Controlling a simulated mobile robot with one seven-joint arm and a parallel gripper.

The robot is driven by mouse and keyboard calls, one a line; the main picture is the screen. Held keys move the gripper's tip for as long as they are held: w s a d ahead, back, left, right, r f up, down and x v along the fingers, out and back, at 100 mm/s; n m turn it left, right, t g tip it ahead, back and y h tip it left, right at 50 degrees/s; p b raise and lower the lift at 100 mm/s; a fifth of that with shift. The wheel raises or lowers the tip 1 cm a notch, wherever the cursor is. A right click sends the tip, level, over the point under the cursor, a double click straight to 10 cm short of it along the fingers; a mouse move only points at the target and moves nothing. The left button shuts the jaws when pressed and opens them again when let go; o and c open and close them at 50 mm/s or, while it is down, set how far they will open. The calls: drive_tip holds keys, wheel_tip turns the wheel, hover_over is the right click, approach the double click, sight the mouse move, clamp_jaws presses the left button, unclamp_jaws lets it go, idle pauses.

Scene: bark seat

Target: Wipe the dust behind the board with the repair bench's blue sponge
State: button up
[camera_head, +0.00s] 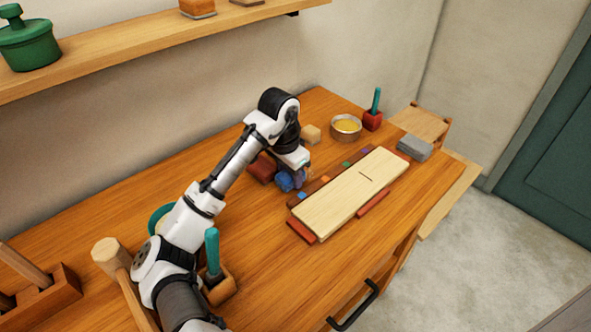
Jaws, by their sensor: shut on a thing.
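My gripper (294,172) is over the wooden bench (290,250), near the left back edge of the board. It is shut on the blue sponge (286,180), which shows partly below the jaws. I cannot tell whether the sponge touches the bench. The pale wooden board (345,197) lies with a dark slit in its middle and red blocks around its edges. A brown strip with small coloured squares (329,174) runs along its back side. I cannot make out dust behind the board.
A dark red block (262,168) lies just left of my gripper. Behind stand a tan block (311,133), a round tin with yellow contents (346,127) and a red holder with a teal handle (373,119). A grey block (411,147) is at right.

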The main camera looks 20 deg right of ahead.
drive_tip(key=shift+s+f, duration=0.15)
drive_tip(key=shift+f, duration=0.1)
wheel_tip(320, 180, up, 6)
drive_tip(key=p, duration=0.6)
idle(0.5)
